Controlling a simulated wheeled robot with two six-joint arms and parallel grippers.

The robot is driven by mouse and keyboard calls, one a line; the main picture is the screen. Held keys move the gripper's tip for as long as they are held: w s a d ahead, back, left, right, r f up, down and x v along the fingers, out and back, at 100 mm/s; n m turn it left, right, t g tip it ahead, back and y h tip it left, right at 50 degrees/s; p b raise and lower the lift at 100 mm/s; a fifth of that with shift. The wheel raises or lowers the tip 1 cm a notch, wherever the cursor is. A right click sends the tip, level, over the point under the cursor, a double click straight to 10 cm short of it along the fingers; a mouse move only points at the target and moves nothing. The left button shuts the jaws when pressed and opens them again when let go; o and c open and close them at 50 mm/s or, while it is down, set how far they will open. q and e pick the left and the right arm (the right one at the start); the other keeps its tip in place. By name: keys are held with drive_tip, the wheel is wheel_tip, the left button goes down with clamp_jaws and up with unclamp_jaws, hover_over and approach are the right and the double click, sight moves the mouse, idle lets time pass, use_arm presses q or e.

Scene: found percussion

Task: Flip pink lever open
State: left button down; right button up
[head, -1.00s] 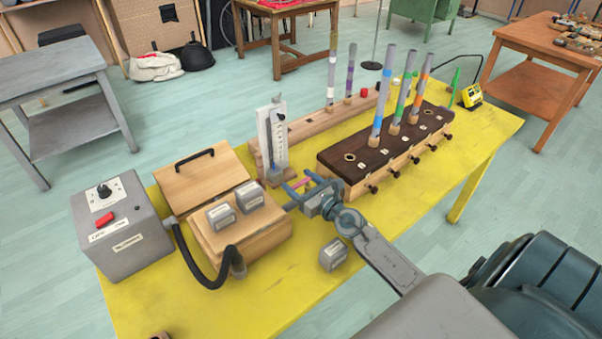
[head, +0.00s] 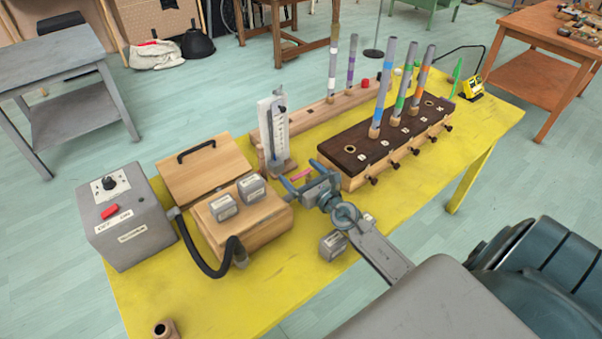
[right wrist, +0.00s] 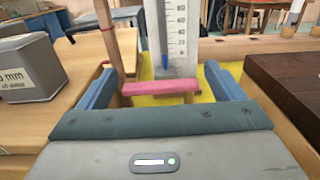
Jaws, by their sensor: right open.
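The pink lever (right wrist: 160,87) lies crosswise between the fingers of my right gripper (right wrist: 158,90) in the right wrist view, with gaps to both fingers. It stands just in front of the white gauge board (right wrist: 175,30). In the head view the pink lever (head: 301,175) is a small bar at the tips of my right gripper (head: 302,178), between the wooden box (head: 245,230) and the dark-topped pipe chest (head: 350,158). My right gripper is open and empty. My left gripper is not in view.
Grey weights (head: 252,188) sit on the wooden box, and another weight (head: 333,245) stands by my right wrist. A grey switch box (head: 128,225) with a black hose is at left. Upright tubes (head: 381,92) rise from the chest.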

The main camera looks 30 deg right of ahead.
drive_tip(key=s+b, duration=0.1)
drive_tip(key=s, duration=0.9)
drive_tip(key=shift+s+d+b, duration=0.35)
drive_tip(key=shift+s+f, duration=0.1)
